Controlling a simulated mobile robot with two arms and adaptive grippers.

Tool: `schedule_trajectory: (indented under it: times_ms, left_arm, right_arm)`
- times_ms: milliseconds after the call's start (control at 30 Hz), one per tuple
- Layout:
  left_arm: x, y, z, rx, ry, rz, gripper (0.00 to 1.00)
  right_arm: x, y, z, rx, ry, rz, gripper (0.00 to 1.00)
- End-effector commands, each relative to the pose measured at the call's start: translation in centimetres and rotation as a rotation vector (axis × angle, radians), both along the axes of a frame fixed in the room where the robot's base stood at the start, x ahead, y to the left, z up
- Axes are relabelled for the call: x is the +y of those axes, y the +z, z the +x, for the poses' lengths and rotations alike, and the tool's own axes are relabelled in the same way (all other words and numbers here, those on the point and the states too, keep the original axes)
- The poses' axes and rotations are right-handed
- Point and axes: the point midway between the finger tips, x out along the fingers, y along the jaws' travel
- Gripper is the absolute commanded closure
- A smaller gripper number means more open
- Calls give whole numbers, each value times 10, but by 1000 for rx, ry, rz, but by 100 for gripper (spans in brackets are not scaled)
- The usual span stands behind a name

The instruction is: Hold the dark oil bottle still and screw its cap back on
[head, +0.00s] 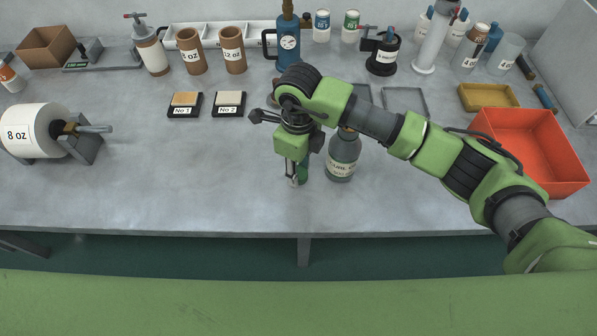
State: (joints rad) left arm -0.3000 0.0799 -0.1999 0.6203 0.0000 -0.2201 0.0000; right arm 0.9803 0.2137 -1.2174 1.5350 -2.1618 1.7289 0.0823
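A dark grey-green bottle (342,160) with a pale label stands upright on the bench, just right of my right gripper. My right forearm crosses in front of its top, so I cannot tell whether a cap sits on its neck. My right gripper (297,180) points down near the bench left of the bottle, apart from it. A narrow dark green thing (304,168) shows at its fingers; whether it is held or stands behind them is unclear. No separate cap can be made out. My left gripper is not in view.
A red-orange bin (535,150) stands at the right and a yellow tray (488,96) behind it. Two sample blocks (186,103) lie left of my arm. A large white roll (35,130) is at the far left. The front left of the bench (180,180) is clear.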

Motion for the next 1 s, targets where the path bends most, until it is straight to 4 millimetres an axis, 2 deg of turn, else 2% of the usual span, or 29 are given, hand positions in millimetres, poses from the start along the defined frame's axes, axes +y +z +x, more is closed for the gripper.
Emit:
schedule_trajectory:
  times_ms: [367,467,600,867,1000]
  left_arm:
    - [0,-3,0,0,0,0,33]
    - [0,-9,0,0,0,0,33]
    - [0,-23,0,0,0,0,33]
    - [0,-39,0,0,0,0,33]
    - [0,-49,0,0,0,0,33]
  right_arm:
    - [0,3,0,0,0,0,80]
    - [0,9,1,-4,-1,1,80]
    - [0,30,2,-8,1,2,80]
    - [5,91,-52,-8,7,3,80]
    - [7,105,-88,-5,7,2,80]
